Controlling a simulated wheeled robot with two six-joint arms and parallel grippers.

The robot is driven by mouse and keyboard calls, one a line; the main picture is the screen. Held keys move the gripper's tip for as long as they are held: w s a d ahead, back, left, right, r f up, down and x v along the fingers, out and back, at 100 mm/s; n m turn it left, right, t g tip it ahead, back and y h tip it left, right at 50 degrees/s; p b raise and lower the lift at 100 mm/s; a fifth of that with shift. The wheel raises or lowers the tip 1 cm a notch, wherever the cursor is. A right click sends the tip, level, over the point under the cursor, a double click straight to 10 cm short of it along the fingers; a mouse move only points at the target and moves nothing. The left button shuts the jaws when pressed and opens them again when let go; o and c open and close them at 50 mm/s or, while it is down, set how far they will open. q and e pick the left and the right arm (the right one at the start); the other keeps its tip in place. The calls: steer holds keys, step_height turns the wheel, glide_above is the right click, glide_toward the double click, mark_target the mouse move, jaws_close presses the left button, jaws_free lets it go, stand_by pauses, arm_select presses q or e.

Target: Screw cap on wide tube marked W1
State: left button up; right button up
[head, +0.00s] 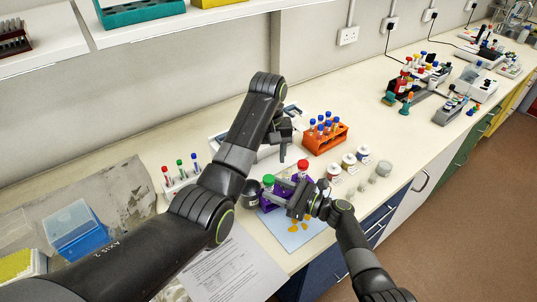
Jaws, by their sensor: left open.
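A purple rack (267,204) stands on the bench behind and beside my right gripper. A green cap (268,180) shows at its left, and a red cap (303,164) shows above its right part. The W1 mark is too small to read, and my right gripper hides part of the rack and tubes. My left gripper (284,151) is open, above the bench behind the rack, with no object visible in it. My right gripper (285,191) reaches in from the right, over the rack between the two caps. Whether its jaws hold anything is unclear.
A pale blue mat (290,238) with several small orange-yellow pieces (294,227) lies in front. An orange rack (321,141) of blue-capped tubes stands behind. Several small jars (348,161) stand to the right. A small white rack (177,183) and printed paper (232,270) are left.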

mark_target(269, 178)
arm_select(q)
step_height(269, 178, down, 4)
steer(key=b, duration=0.3)
steer(key=shift+b, duration=0.4)
arm_select(e)
steer(key=v, duration=1.6)
steer(key=shift+d+f, duration=0.15)
steer(key=shift+s+d, duration=0.3)
steer(key=shift+d, duration=0.2)
arm_select(q)
steer(key=shift+f, duration=0.1)
